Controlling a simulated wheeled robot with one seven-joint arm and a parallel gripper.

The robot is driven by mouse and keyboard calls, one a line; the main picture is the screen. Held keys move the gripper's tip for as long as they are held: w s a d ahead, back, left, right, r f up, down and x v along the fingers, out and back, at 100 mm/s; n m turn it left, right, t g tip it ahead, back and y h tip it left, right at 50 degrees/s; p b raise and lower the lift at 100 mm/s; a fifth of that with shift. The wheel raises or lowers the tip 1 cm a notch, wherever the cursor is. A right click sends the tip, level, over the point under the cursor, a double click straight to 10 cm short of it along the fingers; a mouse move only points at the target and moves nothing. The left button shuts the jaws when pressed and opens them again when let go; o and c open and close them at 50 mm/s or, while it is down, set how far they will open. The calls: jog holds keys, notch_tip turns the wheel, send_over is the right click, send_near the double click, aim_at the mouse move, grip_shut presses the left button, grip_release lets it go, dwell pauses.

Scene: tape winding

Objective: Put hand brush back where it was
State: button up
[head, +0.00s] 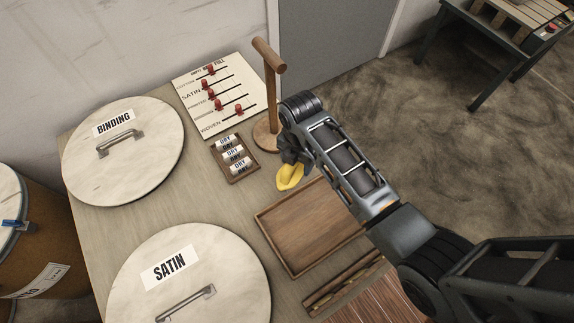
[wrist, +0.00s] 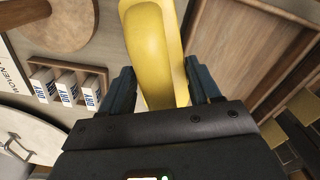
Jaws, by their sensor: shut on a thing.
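A yellow object, taken as the hand brush (head: 289,178), is held in my gripper (head: 292,155) above the table. In the wrist view the brush (wrist: 152,45) runs between the two fingers of my gripper (wrist: 163,85), which are shut on it from both sides. Its bristles cannot be made out. It is over the gap between the wooden tray (head: 308,228) and the round-based wooden stand (head: 265,135). Whether it touches the table is not clear.
A small rack of DRY-labelled rolls (head: 236,171) is left of the brush. A slider board (head: 218,92) lies behind it. Large round BINDING (head: 150,170) and SATIN (head: 215,265) lids take up the left side. The wooden tray is empty. A slotted wooden rack (head: 343,287) lies in front of it.

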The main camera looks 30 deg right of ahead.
jog(key=w+f, duration=0.1)
jog(key=w+a+f, duration=0.1)
jog(key=w, duration=0.1)
jog(key=shift+a+f+b, duration=0.1)
jog(key=shift+f+b, duration=0.45)
jog(key=shift+f, duration=1.4)
jog(key=shift+f, duration=0.15)
jog(key=o, duration=1)
notch_tip(320, 180, up, 12)
jog(key=shift+r+p, duration=0.15)
jog(key=shift+p, duration=0.8)
